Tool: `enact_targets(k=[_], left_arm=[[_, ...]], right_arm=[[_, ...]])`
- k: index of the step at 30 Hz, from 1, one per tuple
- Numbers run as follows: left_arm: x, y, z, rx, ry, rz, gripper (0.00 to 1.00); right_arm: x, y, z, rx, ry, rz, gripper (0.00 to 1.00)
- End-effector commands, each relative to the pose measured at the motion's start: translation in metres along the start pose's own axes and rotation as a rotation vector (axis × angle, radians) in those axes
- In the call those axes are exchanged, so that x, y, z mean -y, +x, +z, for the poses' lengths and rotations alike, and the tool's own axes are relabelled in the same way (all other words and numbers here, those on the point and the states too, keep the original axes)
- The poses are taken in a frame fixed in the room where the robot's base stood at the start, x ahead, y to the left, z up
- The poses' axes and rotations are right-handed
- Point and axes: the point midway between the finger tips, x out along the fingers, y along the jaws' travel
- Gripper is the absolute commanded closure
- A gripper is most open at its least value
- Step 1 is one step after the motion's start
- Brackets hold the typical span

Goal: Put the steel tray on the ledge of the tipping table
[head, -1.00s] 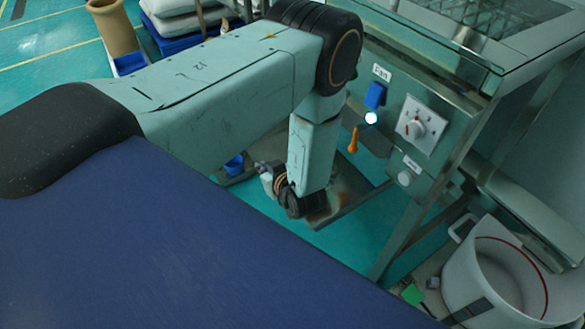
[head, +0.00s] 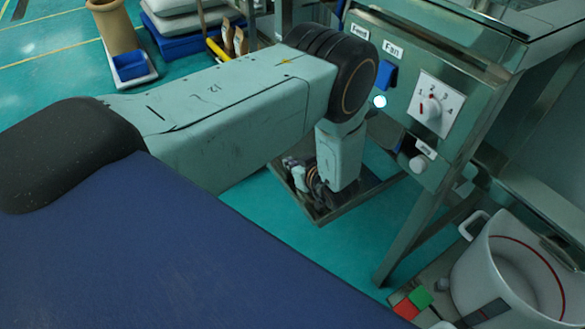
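My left arm comes in from the left and bends down at its black joint. My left gripper (head: 300,178) hangs at its lower end, small, dark and partly hidden by the arm; its finger opening cannot be made out. Beneath it is a flat grey metal surface with a raised edge (head: 325,214), low over the floor; I cannot tell whether this is the steel tray or a part of the stand. I cannot identify the tipping table or its ledge for certain. My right gripper is not in view.
A steel machine with a control panel (head: 405,80), dial (head: 432,107) and blue switch (head: 387,75) stands close right of my arm. A white pot (head: 500,285) stands at lower right, beside green (head: 420,297) and red (head: 405,308) blocks. Sacks and a blue bin (head: 131,66) are behind.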

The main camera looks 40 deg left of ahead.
Motion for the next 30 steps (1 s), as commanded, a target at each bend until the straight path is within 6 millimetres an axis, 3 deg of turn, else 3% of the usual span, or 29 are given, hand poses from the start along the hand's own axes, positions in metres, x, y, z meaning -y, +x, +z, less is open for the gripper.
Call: enact_targets(k=[2, 13, 23, 30], left_arm=[[-0.0045, 0.0024, 0.0023, -0.004, -0.006, 0.003, 1.0], [-0.0046, 0.0025, 0.003, -0.004, -0.004, 0.003, 1.0], [-0.004, 0.0026, 0.0037, -0.002, -0.002, 0.002, 0.72], [-0.0041, 0.0026, 0.0036, -0.002, -0.003, 0.002, 0.72]], right_arm=[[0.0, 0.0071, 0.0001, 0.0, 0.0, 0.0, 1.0], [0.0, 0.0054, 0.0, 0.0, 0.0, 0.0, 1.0], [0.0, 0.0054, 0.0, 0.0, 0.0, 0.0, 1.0], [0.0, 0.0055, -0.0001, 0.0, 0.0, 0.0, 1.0]])
